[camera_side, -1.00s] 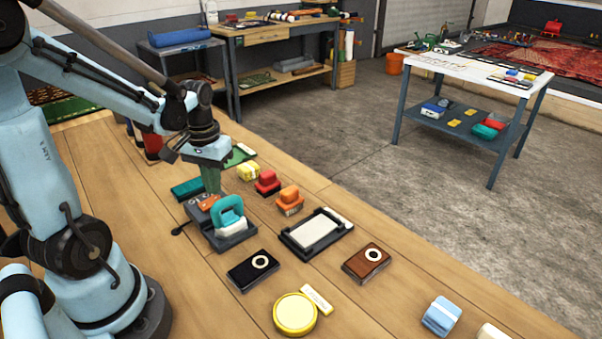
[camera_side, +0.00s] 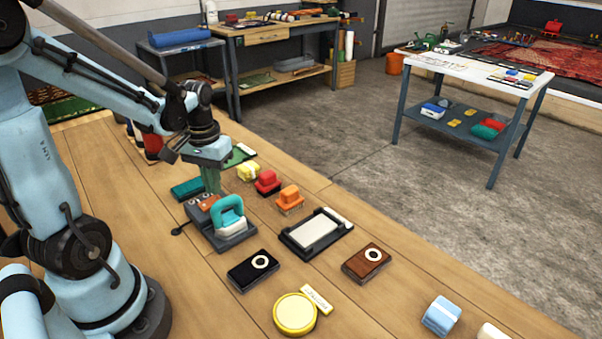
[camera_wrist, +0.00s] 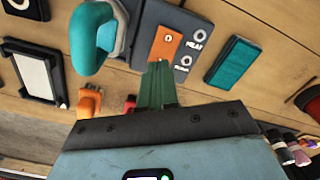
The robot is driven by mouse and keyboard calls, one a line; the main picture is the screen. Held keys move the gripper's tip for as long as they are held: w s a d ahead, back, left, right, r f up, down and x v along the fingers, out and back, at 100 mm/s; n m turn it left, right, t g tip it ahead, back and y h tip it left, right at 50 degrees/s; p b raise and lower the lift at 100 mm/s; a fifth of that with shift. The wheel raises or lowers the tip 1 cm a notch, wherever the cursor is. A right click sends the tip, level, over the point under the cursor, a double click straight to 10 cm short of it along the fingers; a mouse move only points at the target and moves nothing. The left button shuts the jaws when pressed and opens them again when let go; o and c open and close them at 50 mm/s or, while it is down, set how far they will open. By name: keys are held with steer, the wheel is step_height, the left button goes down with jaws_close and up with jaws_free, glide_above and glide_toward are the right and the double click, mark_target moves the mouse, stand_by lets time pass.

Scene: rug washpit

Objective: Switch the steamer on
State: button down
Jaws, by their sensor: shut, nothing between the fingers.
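The steamer (camera_side: 232,240) is a grey base unit on the wooden bench, with a teal-handled iron (camera_side: 229,212) resting on it. An orange rocker switch (camera_wrist: 164,48) is set in its grey panel in the wrist view, with a small white mark near one end. Two small round fittings with lettering sit beside the switch. My gripper (camera_wrist: 160,66) has green fingers, shut and empty, pointing down at the panel. The fingertips are right by the near end of the switch; I cannot tell whether they touch it. In the side view, the fingers partly hide the switch (camera_side: 208,201).
A teal block (camera_side: 187,189) lies close behind the steamer. Yellow, red and orange (camera_side: 290,198) brushes stand to its right. A framed white pad (camera_side: 316,231), a black box (camera_side: 253,270) and a yellow round tin (camera_side: 295,314) lie nearer.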

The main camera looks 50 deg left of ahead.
mark_target(216, 198)
steer(key=shift+f, duration=0.9)
stand_by(0.4)
steer(key=shift+r, duration=3.5)
steer(key=w+d+r+m+t, duration=0.1)
steer(key=d+m+t, duration=0.2)
steer(key=d, duration=0.4)
steer(key=w+d+r+m+t, duration=0.1)
steer(key=d+m+t, duration=0.2)
steer(key=d, duration=0.4)
steer(key=shift+w+d+r+t, duration=0.25)
steer(key=shift+w+d+t, duration=0.05)
steer(key=shift+t, duration=0.3)
